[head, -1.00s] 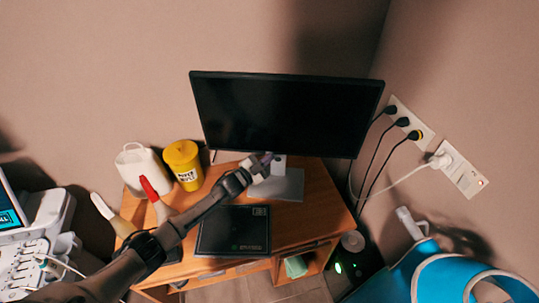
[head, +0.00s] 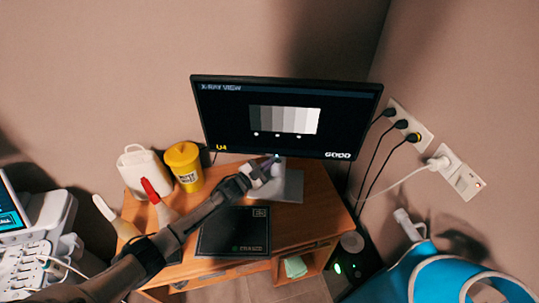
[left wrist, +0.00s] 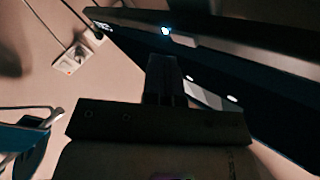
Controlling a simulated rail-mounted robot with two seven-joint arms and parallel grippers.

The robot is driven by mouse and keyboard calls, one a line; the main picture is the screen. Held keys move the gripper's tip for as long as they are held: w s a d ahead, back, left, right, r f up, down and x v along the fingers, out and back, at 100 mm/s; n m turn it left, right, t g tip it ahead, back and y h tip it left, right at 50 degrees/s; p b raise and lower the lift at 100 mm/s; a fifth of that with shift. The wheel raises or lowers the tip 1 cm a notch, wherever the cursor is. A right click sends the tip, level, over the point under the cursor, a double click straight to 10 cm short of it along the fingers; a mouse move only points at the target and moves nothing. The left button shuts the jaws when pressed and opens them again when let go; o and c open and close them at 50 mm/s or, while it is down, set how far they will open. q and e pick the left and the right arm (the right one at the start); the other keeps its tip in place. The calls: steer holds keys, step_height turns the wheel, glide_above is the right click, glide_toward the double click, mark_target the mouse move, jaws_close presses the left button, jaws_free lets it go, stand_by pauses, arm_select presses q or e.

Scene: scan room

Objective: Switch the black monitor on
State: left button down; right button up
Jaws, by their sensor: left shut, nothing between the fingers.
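The black monitor (head: 284,118) stands on the wooden desk with its screen lit. It shows an "X-RAY VIEW" header, a row of grey patches and yellow text at the lower left. My left gripper (head: 274,163) is shut and empty, close below the monitor's lower edge near its middle. In the left wrist view the gripper's fingers (left wrist: 165,80) point toward the monitor's edge (left wrist: 240,60), where a small blue-white light (left wrist: 165,30) glows. I cannot tell whether the fingertips touch the edge. My right gripper is not in view.
On the desk (head: 305,222) are a yellow tub (head: 184,166), a white jug (head: 143,170), bottles, one with a red nozzle (head: 150,190), and a flat black panel (head: 234,231). Wall sockets (head: 410,124) with plugged cables are at the right. A blue padded item (head: 430,275) is at lower right.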

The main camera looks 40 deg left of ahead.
arm_select(q)
steer(key=shift+s, duration=0.1)
steer(key=s+d+p, duration=0.1)
steer(key=s+p, duration=0.1)
steer(key=s+d+p, duration=0.1)
steer(key=s, duration=0.1)
steer(key=shift+d, duration=0.35)
stand_by(0.3)
stand_by(0.8)
